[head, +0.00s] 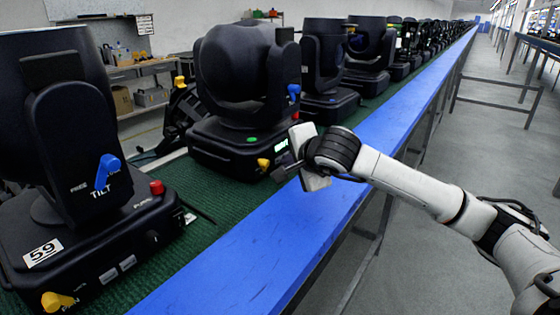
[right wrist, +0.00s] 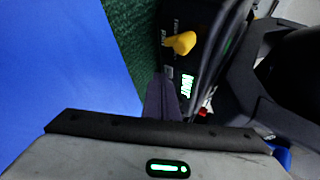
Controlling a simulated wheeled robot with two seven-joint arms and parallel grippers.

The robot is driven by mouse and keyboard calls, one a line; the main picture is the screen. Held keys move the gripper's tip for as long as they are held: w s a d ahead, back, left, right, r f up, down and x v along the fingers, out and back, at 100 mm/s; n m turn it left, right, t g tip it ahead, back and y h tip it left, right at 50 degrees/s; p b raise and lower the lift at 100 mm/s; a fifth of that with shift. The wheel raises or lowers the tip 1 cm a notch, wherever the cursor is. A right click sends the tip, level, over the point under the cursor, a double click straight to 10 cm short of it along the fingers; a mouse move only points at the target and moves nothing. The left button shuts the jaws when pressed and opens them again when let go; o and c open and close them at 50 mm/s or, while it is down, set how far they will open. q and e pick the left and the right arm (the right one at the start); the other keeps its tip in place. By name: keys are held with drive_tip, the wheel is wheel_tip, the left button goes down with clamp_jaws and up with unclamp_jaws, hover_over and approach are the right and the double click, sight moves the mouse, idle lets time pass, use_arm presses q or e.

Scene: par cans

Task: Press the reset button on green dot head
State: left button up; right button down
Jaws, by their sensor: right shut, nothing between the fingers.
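The green dot head (head: 245,75) is a black moving-head light with a round green dot (head: 252,139) on its base. Its lit display (head: 281,143) and yellow lever (head: 263,163) face the blue edge. My right gripper (head: 281,174) is shut and empty, just in front of the base's right corner. In the right wrist view, the closed fingers (right wrist: 163,98) lie beside the lit display (right wrist: 187,86), below the yellow lever (right wrist: 181,43). A small red part (right wrist: 204,108), perhaps the reset button, shows right of the fingertips, partly hidden. I cannot tell whether they touch. My left gripper is out of view.
A nearer head labelled 59 (head: 43,251) has a red button (head: 157,187) and a blue tilt lever (head: 107,170). More heads stand in a row behind along the green mat (head: 205,205). The blue bench edge (head: 250,262) is clear in front.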

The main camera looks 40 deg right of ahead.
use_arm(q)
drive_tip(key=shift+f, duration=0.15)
use_arm(e)
drive_tip(key=shift+s+d+f+b, duration=0.15)
drive_tip(key=shift+s+b, duration=0.25)
drive_tip(key=shift+b, duration=0.15)
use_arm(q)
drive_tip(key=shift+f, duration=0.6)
use_arm(e)
drive_tip(key=shift+s, duration=0.3)
